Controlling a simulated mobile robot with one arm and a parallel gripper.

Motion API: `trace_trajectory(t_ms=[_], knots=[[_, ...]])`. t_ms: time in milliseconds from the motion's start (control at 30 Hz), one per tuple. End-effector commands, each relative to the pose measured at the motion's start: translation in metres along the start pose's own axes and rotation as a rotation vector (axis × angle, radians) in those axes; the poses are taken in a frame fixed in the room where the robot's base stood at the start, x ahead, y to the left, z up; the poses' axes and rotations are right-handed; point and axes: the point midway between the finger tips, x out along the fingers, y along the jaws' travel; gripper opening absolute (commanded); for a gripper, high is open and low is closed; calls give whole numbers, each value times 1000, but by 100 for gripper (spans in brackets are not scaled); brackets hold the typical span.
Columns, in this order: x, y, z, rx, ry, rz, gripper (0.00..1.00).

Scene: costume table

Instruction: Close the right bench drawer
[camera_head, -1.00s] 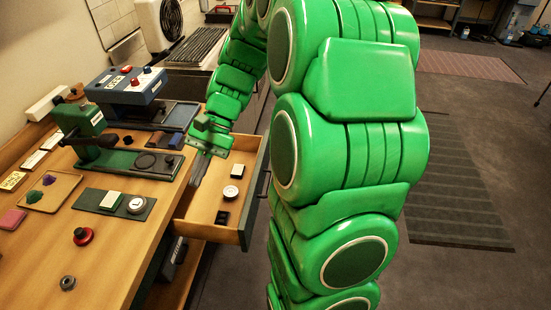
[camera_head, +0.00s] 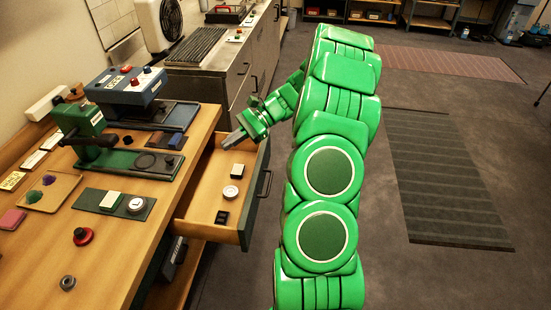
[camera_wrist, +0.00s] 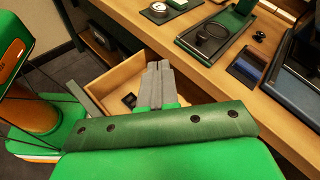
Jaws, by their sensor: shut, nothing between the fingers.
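The right bench drawer (camera_head: 205,208) stands pulled out from the wooden bench (camera_head: 110,245). Its dark front (camera_head: 256,198) with a handle (camera_head: 267,183) faces right. Inside lie a white round piece (camera_head: 230,192), a white-topped block (camera_head: 237,171) and a small black block (camera_head: 222,217). My gripper (camera_head: 228,143) is shut and empty, over the far part of the drawer. In the wrist view the shut fingers (camera_wrist: 157,88) hide part of the open drawer (camera_wrist: 115,83). Whether the fingers touch the drawer cannot be told.
On the bench stand a green press (camera_head: 85,125), a blue machine (camera_head: 125,85), a pad tray (camera_head: 50,190) and a red knob (camera_head: 83,236). A grey cabinet (camera_head: 215,85) stands beyond.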

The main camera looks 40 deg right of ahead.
Motion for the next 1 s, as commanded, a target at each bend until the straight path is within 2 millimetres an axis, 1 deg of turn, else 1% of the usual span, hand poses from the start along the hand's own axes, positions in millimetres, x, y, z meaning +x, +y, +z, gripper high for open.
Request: trace_trajectory(t_ms=[33, 300, 367, 533, 733, 867, 1000], knots=[[-8, -1, -13, 21, -9, -30, 0], [-50, -2, -72, 122, -66, -182, 0], [-60, 0, -85, 143, -77, -215, 0], [-88, 8, -125, 203, -107, -312, 0], [-121, 26, -172, 270, -142, -425, 0], [-142, 41, -202, 310, -163, -496, 0], [-162, 62, -234, 354, -185, -572, 0]])
